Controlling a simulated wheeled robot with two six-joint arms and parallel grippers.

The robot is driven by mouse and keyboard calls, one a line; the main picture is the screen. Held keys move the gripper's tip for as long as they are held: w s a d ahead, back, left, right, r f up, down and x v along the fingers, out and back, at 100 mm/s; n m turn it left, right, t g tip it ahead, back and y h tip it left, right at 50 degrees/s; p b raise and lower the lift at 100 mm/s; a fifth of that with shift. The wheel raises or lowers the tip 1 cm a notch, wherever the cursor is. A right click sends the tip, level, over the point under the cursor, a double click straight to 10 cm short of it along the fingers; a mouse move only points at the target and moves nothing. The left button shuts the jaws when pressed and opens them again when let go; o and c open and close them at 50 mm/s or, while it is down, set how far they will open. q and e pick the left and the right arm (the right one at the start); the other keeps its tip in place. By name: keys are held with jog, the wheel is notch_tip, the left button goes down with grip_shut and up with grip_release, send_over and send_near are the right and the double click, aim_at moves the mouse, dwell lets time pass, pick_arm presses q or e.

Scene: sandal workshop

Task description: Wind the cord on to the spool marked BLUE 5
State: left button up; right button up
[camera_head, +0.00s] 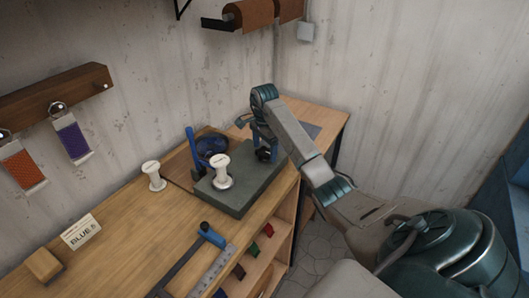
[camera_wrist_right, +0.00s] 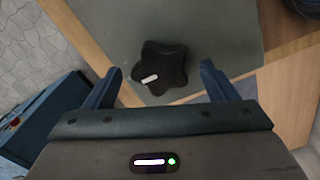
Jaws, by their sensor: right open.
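A white spool (camera_head: 221,165) stands upright on a grey-green block (camera_head: 238,203) on the bench. A second white spool (camera_head: 154,177) stands on the wood to its left. A card (camera_head: 80,232) at the front left reads BLUE, with a small mark after it. A dark blue coil, apparently cord (camera_head: 211,145), lies behind the block. My right gripper (camera_head: 259,139) is open over the block's far right end. In the right wrist view, a black star-shaped knob (camera_wrist_right: 160,67) with a white mark sits between the open fingers (camera_wrist_right: 160,82). My left gripper is out of view.
An upright blue post or lever (camera_head: 192,148) stands behind the block. A blue-headed tool (camera_head: 211,235) and a steel ruler (camera_head: 213,272) lie in front. A wooden block (camera_head: 43,264) sits front left. Orange and purple samples hang on the wall.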

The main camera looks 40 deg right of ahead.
jog(key=shift+f, duration=0.2)
jog(key=c, duration=0.9)
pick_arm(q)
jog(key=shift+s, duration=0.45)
pick_arm(e)
jog(key=shift+c, duration=0.4)
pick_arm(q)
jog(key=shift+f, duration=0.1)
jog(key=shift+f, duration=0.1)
pick_arm(e)
jog(key=shift+m, duration=0.4)
